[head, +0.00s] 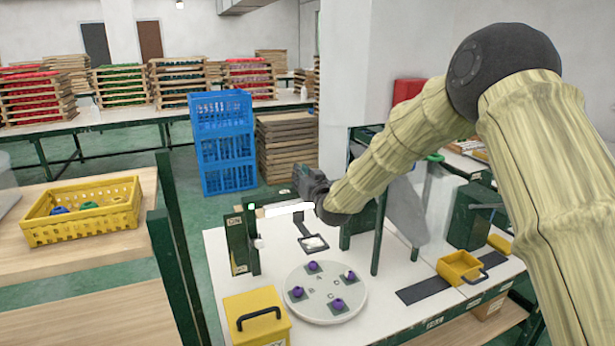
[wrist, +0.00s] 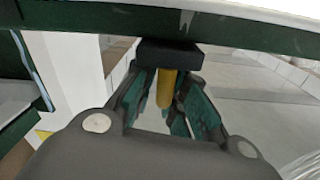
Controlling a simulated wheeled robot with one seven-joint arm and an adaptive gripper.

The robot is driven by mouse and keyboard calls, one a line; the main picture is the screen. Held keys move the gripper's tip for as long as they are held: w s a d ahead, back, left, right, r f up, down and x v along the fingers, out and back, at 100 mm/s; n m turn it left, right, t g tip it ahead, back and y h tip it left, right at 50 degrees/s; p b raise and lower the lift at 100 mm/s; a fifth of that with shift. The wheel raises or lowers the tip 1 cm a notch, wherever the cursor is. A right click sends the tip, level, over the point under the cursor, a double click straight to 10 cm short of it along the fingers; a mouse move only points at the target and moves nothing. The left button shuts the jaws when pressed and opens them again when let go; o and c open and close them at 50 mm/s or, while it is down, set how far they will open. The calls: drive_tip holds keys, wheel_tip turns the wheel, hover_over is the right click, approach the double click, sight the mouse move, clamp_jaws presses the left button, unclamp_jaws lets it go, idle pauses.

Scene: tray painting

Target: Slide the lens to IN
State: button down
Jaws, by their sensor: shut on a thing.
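In the head view, the lens (head: 313,243) is a pale pane in a dark frame on a short dark arm, above the white table behind the round disc. My gripper (head: 306,183) is above and behind it, beside the white bar. In the wrist view, my gripper (wrist: 168,92) is shut on a yellow handle (wrist: 166,88), with a finger on each side. The handle hangs from a black block (wrist: 168,54) under a dark green rail (wrist: 235,36). The handle's link to the lens is hidden. I cannot read an IN mark.
A round grey disc (head: 325,309) carries several purple pieces. A green post frame (head: 240,240) stands left of the lens. A yellow box (head: 256,318) is at the front left, and an open yellow bin (head: 461,268) is at the right. A white bar (head: 290,208) is close to my gripper.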

drive_tip(key=shift+s+a+f, duration=0.1)
drive_tip(key=shift+s+a, duration=0.05)
drive_tip(key=shift+a, duration=0.2)
drive_tip(key=c, duration=1.7)
unclamp_jaws()
drive_tip(key=shift+o, duration=0.9)
drive_tip(key=shift+s+a, duration=0.15)
drive_tip(key=shift+a, duration=0.05)
drive_tip(key=shift+d, duration=0.2)
drive_tip(key=shift+d, duration=0.1)
drive_tip(key=shift+s+d, duration=0.15)
drive_tip(key=shift+s, duration=0.1)
drive_tip(key=v, duration=1.1)
